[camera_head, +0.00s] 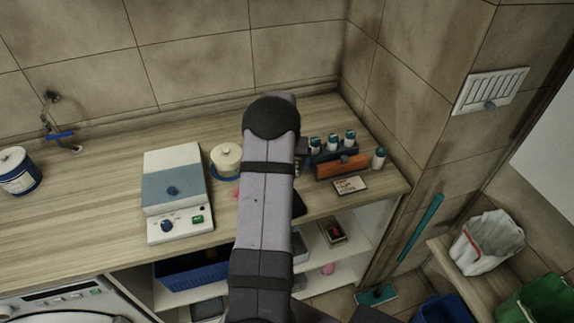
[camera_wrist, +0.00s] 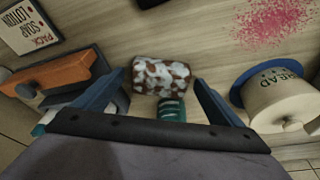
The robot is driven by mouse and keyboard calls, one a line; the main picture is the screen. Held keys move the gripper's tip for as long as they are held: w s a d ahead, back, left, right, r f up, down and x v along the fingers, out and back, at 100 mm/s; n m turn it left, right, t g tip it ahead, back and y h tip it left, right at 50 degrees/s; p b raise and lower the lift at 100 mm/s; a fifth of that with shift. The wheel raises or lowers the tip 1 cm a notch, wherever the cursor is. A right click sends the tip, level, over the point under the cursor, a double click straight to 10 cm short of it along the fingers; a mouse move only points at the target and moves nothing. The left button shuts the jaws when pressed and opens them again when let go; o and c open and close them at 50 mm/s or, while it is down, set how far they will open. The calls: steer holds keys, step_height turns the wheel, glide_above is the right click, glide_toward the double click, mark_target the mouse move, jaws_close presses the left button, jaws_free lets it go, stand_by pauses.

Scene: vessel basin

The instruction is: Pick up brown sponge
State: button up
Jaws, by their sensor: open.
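A brown block mottled with white (camera_wrist: 162,74), which looks like the brown sponge, lies on the wooden counter in the wrist view. My gripper (camera_wrist: 159,77) is open, with one blue finger on each side of the block. Gaps show between the block and both fingertips, and I cannot tell how high the fingers are above the counter. A teal ridged cap (camera_wrist: 171,108) shows between the fingers, close to the block on the palm side. In the head view my own arm hides the block and most of the gripper.
To the left in the wrist view are an orange-brown block on a dark rack (camera_wrist: 52,76) and a soap lotion card (camera_wrist: 26,24). A lidded bread pot (camera_wrist: 280,100) stands at right. A scale (camera_head: 174,192) stands left of my arm. Pink specks mark the counter.

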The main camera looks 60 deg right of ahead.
steer(key=shift+f, duration=0.25)
steer(key=c, duration=1.2)
steer(key=shift+r, duration=0.2)
steer(key=shift+d+r+b, duration=0.1)
steer(key=shift+r+b, duration=0.25)
steer(key=shift+r, duration=0.05)
step_height(320, 180, up, 6)
steer(key=b, duration=0.2)
steer(key=shift+b, duration=0.4)
steer(key=s+a+b, duration=0.7)
steer(key=s+a, duration=0.4)
steer(key=shift+s+a+f, duration=0.15)
steer(key=shift+s+a, duration=0.1)
steer(key=shift+a, duration=0.1)
steer(key=shift+s+a+b, duration=0.3)
steer(key=shift+s+a, duration=0.3)
